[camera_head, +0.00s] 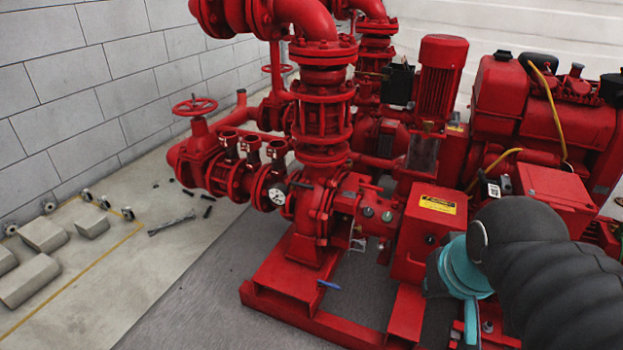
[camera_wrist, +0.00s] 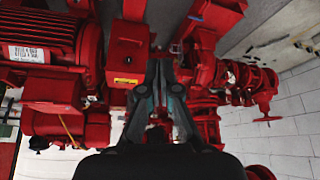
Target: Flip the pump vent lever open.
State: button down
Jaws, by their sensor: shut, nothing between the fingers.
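The red pump (camera_head: 322,205) stands at the centre of the head view, below the tall vertical pipe. I cannot tell for sure which part is the vent lever. A small blue handle (camera_head: 328,285) shows low beside the pump's base. A small red lever-like part (camera_head: 371,186) shows on top of the pump's shaft housing. My gripper (camera_wrist: 159,66) shows in the wrist view with its dark fingers together and empty, in front of the red machinery. In the head view my arm enters from the right, and the gripper cannot be made out.
A red box with a yellow label (camera_head: 437,205) stands right of the pump, near my arm. A red handwheel (camera_head: 195,106) sits on the left pipe. Grey blocks (camera_head: 42,235) and a wrench (camera_head: 171,224) lie on the floor at left. Floor in front of the blocks is clear.

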jog(key=w+a+r, duration=0.1)
jog(key=w+r, duration=0.2)
jog(key=w, duration=0.3)
jog(key=w+a+r, duration=0.2)
jog(key=w+r, duration=0.1)
jog(key=w, duration=0.3)
jog(key=m+g+h+b, duration=0.1)
jog(key=m+g+b, duration=0.1)
jog(key=m+b, duration=0.15)
send_over(302, 187)
jog(key=s+d, duration=0.1)
jog(key=s, duration=0.1)
notch_tip(302, 187, down, 10)
jog(key=r, duration=0.1)
jog(key=shift+d+f, duration=0.2)
jog(key=shift+f, duration=0.05)
jog(key=b+x, duration=0.1)
jog(key=x, duration=0.9)
jog(key=shift+r+m, duration=0.1)
jog(key=shift+m, duration=0.25)
